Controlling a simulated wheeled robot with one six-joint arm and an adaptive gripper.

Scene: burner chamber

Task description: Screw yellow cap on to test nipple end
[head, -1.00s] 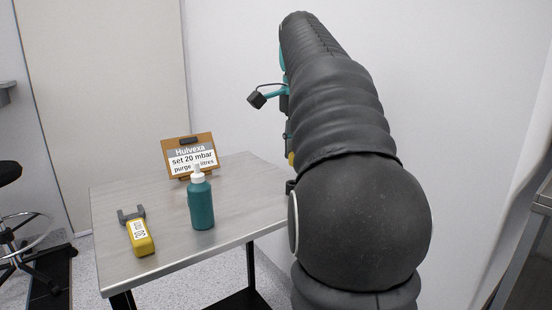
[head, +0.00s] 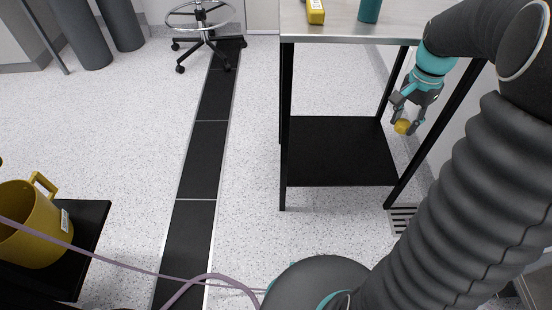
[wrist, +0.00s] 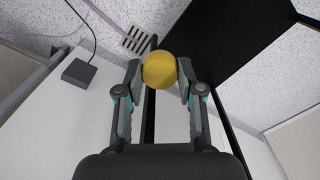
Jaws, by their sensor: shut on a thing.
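My gripper (head: 404,118) is at the right of the head view, beside the right-hand legs of the steel table and below its top. It is shut on the round yellow cap (head: 403,127). In the wrist view, the yellow cap (wrist: 160,70) sits between the two fingertips of my gripper (wrist: 159,73), with a finger on each side. The cap is clear of any surface that I can make out. The test nipple end cannot be made out in either current view.
The steel table (head: 330,33) has a black lower shelf (head: 340,150) and dark legs close to my gripper. A floor grate (head: 402,220) lies below. A yellow bucket (head: 30,225) and a purple hose (head: 130,267) are at the left. A wheeled stool (head: 200,35) stands at the back.

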